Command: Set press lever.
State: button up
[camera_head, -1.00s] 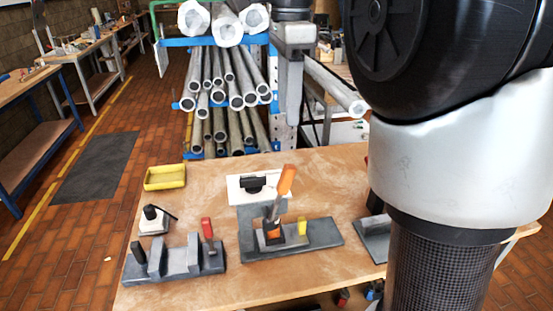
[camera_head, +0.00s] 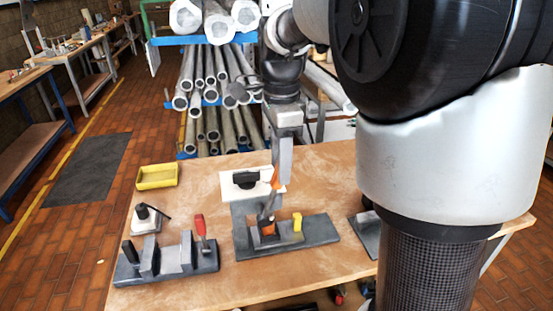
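The press stands on the wooden table (camera_head: 200,285), on a dark grey base plate (camera_head: 318,231). Its grey lever rises from an orange part (camera_head: 268,229) and ends in an orange handle (camera_head: 275,178), close to upright. A small yellow block (camera_head: 297,221) is at the right of the mechanism. My gripper (camera_head: 281,184) points down from above, its grey fingers at the handle and overlapping it in the picture. I cannot tell whether they touch it. The fingers are seen edge-on, so their opening is hidden.
A fixture with a red-handled lever (camera_head: 200,226) stands at front left. Behind it are a small white-based device (camera_head: 146,217) and a yellow tray (camera_head: 157,176). A white plate with a black handle (camera_head: 246,180) lies behind the press. A pipe rack (camera_head: 213,95) stands beyond the table.

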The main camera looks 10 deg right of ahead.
grip_shut()
jog(key=shift+a+r, duration=0.15)
jog(key=shift+a, duration=0.15)
jog(key=a+h+p, duration=0.2)
jog(key=a+h, duration=0.3)
jog(key=a, duration=0.2)
jog(key=shift+a+h, duration=0.3)
grip_release()
jog(key=p+v, duration=0.1)
jog(key=v, duration=1.6)
jog(key=shift+a, duration=0.15)
